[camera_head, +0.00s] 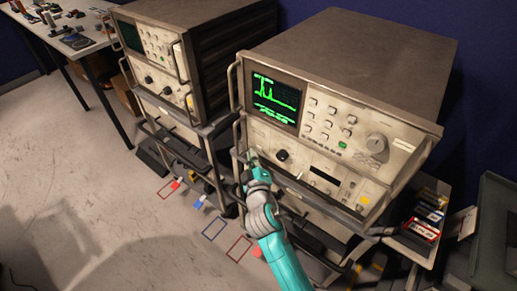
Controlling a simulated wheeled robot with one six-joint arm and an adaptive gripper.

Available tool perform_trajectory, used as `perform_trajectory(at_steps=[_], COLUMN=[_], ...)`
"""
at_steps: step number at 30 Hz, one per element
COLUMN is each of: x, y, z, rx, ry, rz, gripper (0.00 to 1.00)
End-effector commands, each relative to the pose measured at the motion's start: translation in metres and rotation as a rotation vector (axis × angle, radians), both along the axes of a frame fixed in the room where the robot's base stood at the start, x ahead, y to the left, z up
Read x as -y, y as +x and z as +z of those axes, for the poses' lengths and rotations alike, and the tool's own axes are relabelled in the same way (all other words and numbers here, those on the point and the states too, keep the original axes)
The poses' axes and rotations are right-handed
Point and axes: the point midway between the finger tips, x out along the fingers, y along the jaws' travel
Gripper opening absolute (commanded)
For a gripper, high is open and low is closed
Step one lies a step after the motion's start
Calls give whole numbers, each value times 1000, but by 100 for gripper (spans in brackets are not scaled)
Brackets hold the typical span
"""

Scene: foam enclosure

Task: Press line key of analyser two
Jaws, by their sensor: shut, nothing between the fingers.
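Two analysers stand side by side on carts. The right analyser (345,130) has a lit screen (276,98) with a green trace, and rows of keys and a large knob to its right. The left analyser (160,62) has a dark screen. I cannot read which one is numbered two. My teal arm reaches up from the bottom. My gripper (252,157) is shut and empty, at the lower left of the right analyser's front panel, below the screen. I cannot tell whether it touches the panel. No line key can be made out; the gripper covers part of that corner.
Handles (237,85) stick out at the sides of the right analyser's front. A table (92,45) with small items is at the upper left. Labelled boxes (425,222) lie on a shelf at the right. Open floor (80,165) lies at the left.

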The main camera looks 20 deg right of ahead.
Motion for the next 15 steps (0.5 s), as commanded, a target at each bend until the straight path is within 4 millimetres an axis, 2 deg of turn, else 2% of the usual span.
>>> perform_trajectory(at_steps=[15], x=[-38], y=[-25], z=[-1], rx=[-2], ry=[0], rz=[3], gripper=[0])
